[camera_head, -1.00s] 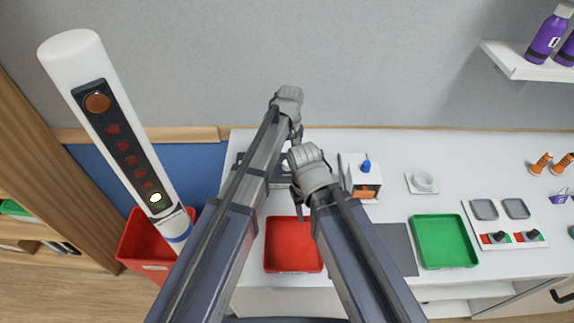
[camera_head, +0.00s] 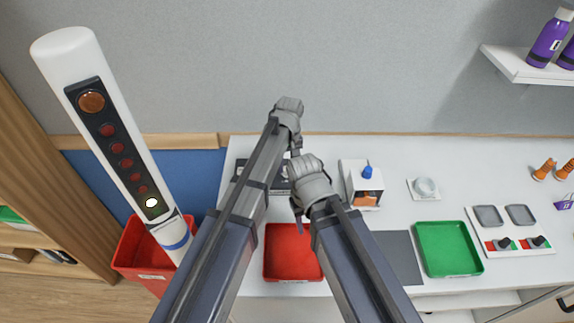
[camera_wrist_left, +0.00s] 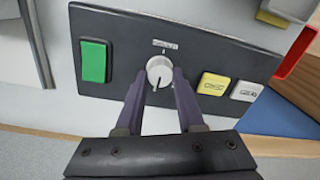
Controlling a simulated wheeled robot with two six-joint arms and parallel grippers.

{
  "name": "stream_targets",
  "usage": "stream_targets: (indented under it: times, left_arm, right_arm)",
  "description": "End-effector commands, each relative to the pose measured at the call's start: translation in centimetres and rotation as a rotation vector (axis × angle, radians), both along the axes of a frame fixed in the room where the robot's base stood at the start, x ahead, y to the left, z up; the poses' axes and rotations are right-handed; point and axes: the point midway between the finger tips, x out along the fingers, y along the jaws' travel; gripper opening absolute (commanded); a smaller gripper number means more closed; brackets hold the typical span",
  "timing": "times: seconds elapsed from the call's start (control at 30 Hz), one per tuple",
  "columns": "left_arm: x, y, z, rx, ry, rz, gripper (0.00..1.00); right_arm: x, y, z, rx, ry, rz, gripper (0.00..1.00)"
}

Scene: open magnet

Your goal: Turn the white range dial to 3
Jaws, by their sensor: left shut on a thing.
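The white range dial (camera_wrist_left: 160,72) is a round knob on a dark panel (camera_wrist_left: 125,60) in the left wrist view. A dark mark on its face runs toward the lower edge; the small label above it is too blurred to read. My left gripper (camera_wrist_left: 160,82) is shut on the dial, one purple-grey finger on each side. In the head view my left gripper (camera_head: 296,148) reaches the panel (camera_head: 240,168) at the back of the counter, and my arms hide the dial. My right gripper (camera_head: 299,222) hangs above the red tray; its fingers are too small to judge.
A green button (camera_wrist_left: 93,61), a yellow button (camera_wrist_left: 213,85) and a white button (camera_wrist_left: 246,91) flank the dial. The counter bears a red tray (camera_head: 275,270), a white box with a blue knob (camera_head: 362,185) and a green tray (camera_head: 448,250). A white indicator column (camera_head: 100,95) stands left.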

Motion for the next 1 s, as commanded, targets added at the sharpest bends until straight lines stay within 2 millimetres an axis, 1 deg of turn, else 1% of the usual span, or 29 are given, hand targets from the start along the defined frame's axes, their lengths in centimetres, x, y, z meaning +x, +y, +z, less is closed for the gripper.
stream_targets:
  times: [0.03, 0.1, 0.13, 0.37, 0.57, 0.77, 1.0]
  left_arm:
    - [-0.01, 0.00, 0.00, 0.000, 0.000, 0.000, 0.09]
    - [-0.01, 0.01, 0.00, 0.000, 0.000, 0.000, 0.01]
    - [-0.01, 0.01, 0.00, 0.000, 0.000, 0.000, 0.00]
    - [-0.01, 0.01, -0.01, 0.000, 0.000, -0.002, 0.00]
    - [-0.02, -0.02, -0.01, 0.000, 0.000, -0.046, 0.00]
    - [-0.04, -0.08, -0.01, 0.000, 0.000, -0.171, 0.00]
    - [-0.08, -0.15, 0.00, 0.001, 0.001, -0.388, 0.00]
  right_arm:
    - [0.00, 0.00, 0.00, 0.000, 0.000, 0.000, 0.50]
    - [0.00, 0.00, 0.00, 0.000, 0.000, 0.000, 0.50]
    - [0.00, 0.00, 0.00, 0.000, 0.000, 0.000, 0.50]
    - [0.00, 0.00, -0.01, 0.000, 0.000, 0.000, 0.50]
    - [0.00, 0.00, -0.01, 0.000, 0.000, 0.000, 0.50]
    - [0.00, 0.00, -0.01, 0.000, 0.000, 0.000, 0.50]
    - [0.00, 0.00, -0.01, 0.000, 0.000, 0.000, 0.50]
